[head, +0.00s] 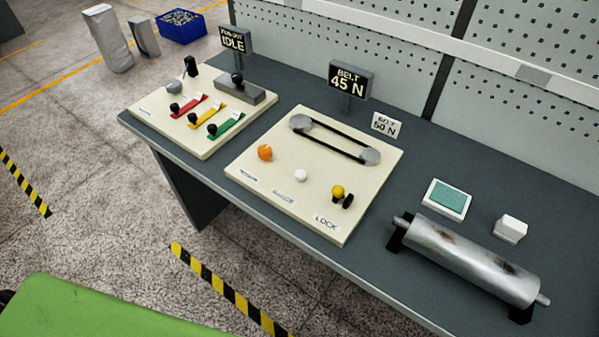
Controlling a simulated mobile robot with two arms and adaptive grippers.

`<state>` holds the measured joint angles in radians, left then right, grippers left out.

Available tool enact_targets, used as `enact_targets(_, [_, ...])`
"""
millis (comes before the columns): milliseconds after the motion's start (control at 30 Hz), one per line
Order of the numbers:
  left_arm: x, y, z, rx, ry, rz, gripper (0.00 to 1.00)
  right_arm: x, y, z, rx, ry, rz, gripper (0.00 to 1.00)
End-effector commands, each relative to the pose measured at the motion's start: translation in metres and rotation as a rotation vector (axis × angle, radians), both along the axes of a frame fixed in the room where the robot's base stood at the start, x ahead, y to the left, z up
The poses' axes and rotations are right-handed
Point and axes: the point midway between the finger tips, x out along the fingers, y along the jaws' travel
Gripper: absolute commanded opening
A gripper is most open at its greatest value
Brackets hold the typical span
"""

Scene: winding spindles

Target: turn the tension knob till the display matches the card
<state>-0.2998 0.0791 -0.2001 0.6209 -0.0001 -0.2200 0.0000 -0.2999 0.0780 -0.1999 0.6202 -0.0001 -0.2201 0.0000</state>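The belt display (351,80) on a post behind the middle panel reads "BELT 45 N". The white card (385,125) to its right reads "BELT 50 N". The cream panel (240,178) carries a black belt around two grey pulleys (369,155). The small labels under the orange knob and button are too small to read. Neither gripper is in view.
A second panel (150,112) with red, yellow and green levers stands left, its display (233,40) reading "IDLE". A metal roller (470,262) on black stands, a teal-topped pad (447,197) and a white block (510,229) occupy the bench's right. A perforated wall stands behind.

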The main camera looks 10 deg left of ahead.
Motion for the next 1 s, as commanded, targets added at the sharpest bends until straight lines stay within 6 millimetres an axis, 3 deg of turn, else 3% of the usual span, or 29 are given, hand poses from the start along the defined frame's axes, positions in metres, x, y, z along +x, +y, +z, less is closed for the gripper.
enact_targets(67, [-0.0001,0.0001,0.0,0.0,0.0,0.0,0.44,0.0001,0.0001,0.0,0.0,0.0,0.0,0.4])
enact_targets(233, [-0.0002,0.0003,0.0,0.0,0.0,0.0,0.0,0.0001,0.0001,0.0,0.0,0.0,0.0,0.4])
enact_targets(1000, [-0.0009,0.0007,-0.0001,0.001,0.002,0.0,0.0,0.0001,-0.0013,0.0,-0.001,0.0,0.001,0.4])
